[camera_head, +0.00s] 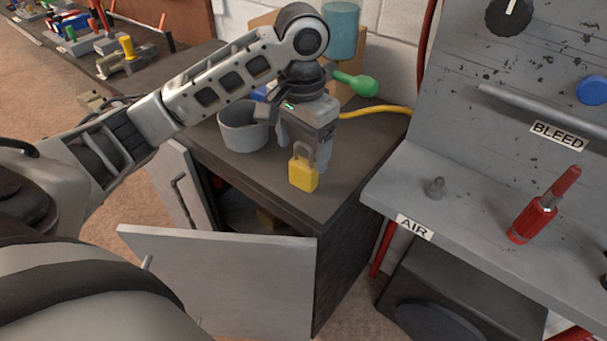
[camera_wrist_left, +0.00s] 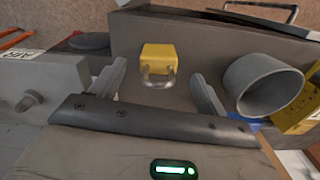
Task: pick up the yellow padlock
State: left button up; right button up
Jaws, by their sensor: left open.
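The yellow padlock (camera_head: 303,177) stands upright, grey shackle up, near the front edge of the dark cabinet top (camera_head: 335,190). In the left wrist view the padlock (camera_wrist_left: 158,57) shows beyond the jaws, roughly centred between the two fingers, with its shackle towards me. My left gripper (camera_head: 304,150) is open and points down just behind and above the padlock in the head view. The fingers do not visibly touch it, and nothing is between them. My right gripper is not in view.
A grey pot (camera_head: 243,130) stands left of the gripper; it also shows in the left wrist view (camera_wrist_left: 262,85). A green object (camera_head: 357,84) and a yellow hose (camera_head: 375,111) are behind. Cabinet doors (camera_head: 225,270) hang open below. A grey panel shelf (camera_head: 470,225) with a red tool (camera_head: 531,215) stands right.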

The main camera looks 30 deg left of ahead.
aim_at(302, 163)
pick_arm(q)
notch_tip(302, 163, down, 5)
jog(key=shift+s+r+b, duration=0.1)
jog(key=shift+b, duration=0.2)
jog(key=c, duration=1.2)
jog(key=shift+o, duration=0.2)
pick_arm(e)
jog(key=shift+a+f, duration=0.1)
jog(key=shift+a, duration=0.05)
pick_arm(q)
jog(key=shift+r, duration=0.5)
notch_tip(302, 163, up, 2)
jog(key=shift+r+p, duration=0.2)
jog(key=shift+p, duration=0.1)
jog(key=s+d+r+p, duration=0.4)
jog(key=s+d+r, duration=0.4)
jog(key=s, duration=0.3)
jog(key=shift+s+r+p, duration=0.35)
jog(key=shift+r+p, duration=0.05)
jog(key=shift+r, duration=0.35)
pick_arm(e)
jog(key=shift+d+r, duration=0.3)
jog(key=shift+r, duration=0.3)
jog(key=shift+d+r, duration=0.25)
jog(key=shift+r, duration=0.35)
